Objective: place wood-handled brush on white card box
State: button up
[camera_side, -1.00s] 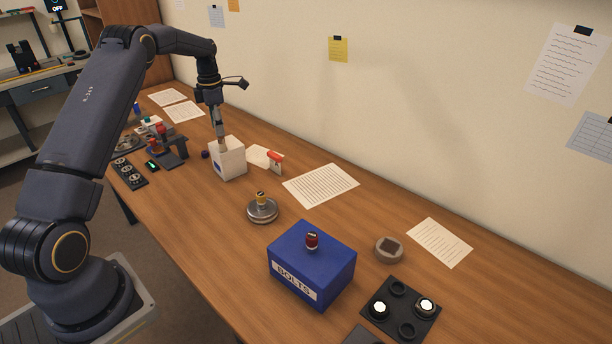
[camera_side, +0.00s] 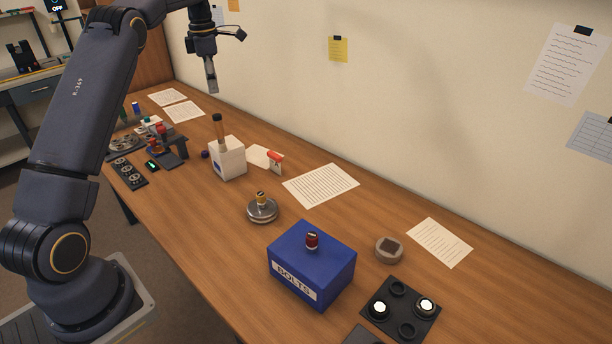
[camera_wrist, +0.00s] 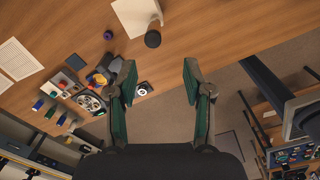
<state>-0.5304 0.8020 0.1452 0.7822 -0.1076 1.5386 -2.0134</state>
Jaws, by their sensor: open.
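The wood-handled brush (camera_side: 218,128) stands upright on top of the white card box (camera_side: 230,163), with its dark end up. In the wrist view the brush (camera_wrist: 153,38) is seen nearly end-on beyond my fingers, and part of the box (camera_wrist: 133,14) shows at the top edge. My gripper (camera_side: 212,88) is above the brush, clear of it. In the wrist view my gripper (camera_wrist: 159,70) has its two green-padded fingers wide apart with nothing between them.
A blue bolts box (camera_side: 312,265) carries a small red-capped item. A round metal dish (camera_side: 262,211) and a red-and-white card (camera_side: 275,162) stand nearer the white box. Black fixtures (camera_side: 172,152) crowd its left. Papers lie along the wall.

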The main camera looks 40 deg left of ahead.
jog(key=s+d+r+m+t, duration=0.2)
jog(key=s+d+r+m, duration=0.3)
jog(key=d+m, duration=0.4)
jog(key=s+d+r+m+t, duration=0.1)
jog(key=s+d+r+m, duration=0.5)
jog(key=d, duration=0.6)
jog(key=s+d+f+m+t, duration=0.1)
jog(key=s+d+f+m, duration=0.3)
jog(key=s+m, duration=0.3)
jog(key=s+d+f+m+t, duration=0.1)
jog(key=s+d+f+m, duration=0.3)
jog(key=s+m, duration=0.4)
jog(key=shift+d+f, duration=0.25)
jog(key=shift+d, duration=0.6)
